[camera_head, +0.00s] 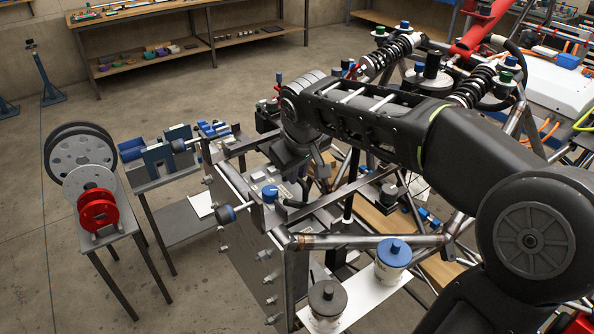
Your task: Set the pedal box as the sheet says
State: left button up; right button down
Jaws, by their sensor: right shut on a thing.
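My right arm reaches in from the right, over the tube chassis (345,241). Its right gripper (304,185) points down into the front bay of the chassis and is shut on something. Its own wrist and the frame hide most of the jaws, so I cannot tell what it holds. The bay behind the grey front plate (240,235), which seems to house the pedal box, is partly hidden by the arm. A blue-topped part (270,193) sits in it, left of the gripper. My left gripper is not in view.
A blue-capped pot (393,256) and a grey-capped pot (327,300) stand on a white surface in front. A stand with red and grey discs (97,208) and a small table with a blue vise (166,155) are at the left. Coil-over dampers (388,55) rise behind the arm.

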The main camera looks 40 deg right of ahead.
jog(key=d, duration=0.4)
jog(key=shift+d, duration=0.25)
jog(key=c, duration=1.5)
grip_release()
jog(key=shift+o, duration=0.2)
jog(key=shift+s, duration=0.1)
jog(key=v, duration=0.7)
jog(key=shift+r, duration=0.35)
jog(key=shift+s+a, duration=0.1)
jog(key=shift+s, duration=0.05)
